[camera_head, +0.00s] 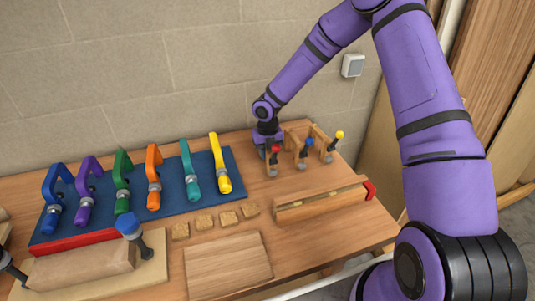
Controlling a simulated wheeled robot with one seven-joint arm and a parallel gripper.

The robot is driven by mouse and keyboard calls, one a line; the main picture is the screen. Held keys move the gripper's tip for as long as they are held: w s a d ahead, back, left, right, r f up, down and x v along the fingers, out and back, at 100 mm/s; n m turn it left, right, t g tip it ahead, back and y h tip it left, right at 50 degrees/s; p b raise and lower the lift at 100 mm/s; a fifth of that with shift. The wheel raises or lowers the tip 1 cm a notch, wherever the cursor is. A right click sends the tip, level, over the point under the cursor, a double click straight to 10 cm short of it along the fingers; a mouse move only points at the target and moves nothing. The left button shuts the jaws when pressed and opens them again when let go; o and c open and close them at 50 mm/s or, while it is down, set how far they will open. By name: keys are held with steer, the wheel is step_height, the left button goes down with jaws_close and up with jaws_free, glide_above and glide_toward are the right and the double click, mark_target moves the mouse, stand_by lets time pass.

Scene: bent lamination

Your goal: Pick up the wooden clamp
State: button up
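Three wooden clamps with metal screws and coloured knobs stand in a row at the right back of the table. The left one has a red knob (275,150), the middle one a blue knob (309,143), and the right one a yellow knob (339,135). My gripper (267,148) points down at the left end of this row, right beside or over the red-knobbed clamp. The fingers are small, dark and partly hidden, so I cannot tell whether they are open or touch the clamp.
A blue mat (200,208) holds several coloured clamps to the left. Small wooden blocks (204,221), a flat board (227,268) and a long wooden piece with a red end (320,203) lie in front. A stone wall (120,70) closes the back.

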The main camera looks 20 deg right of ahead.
steer(key=shift+r, duration=0.1)
step_height(320, 180, up, 16)
stand_by(0.8)
stand_by(0.7)
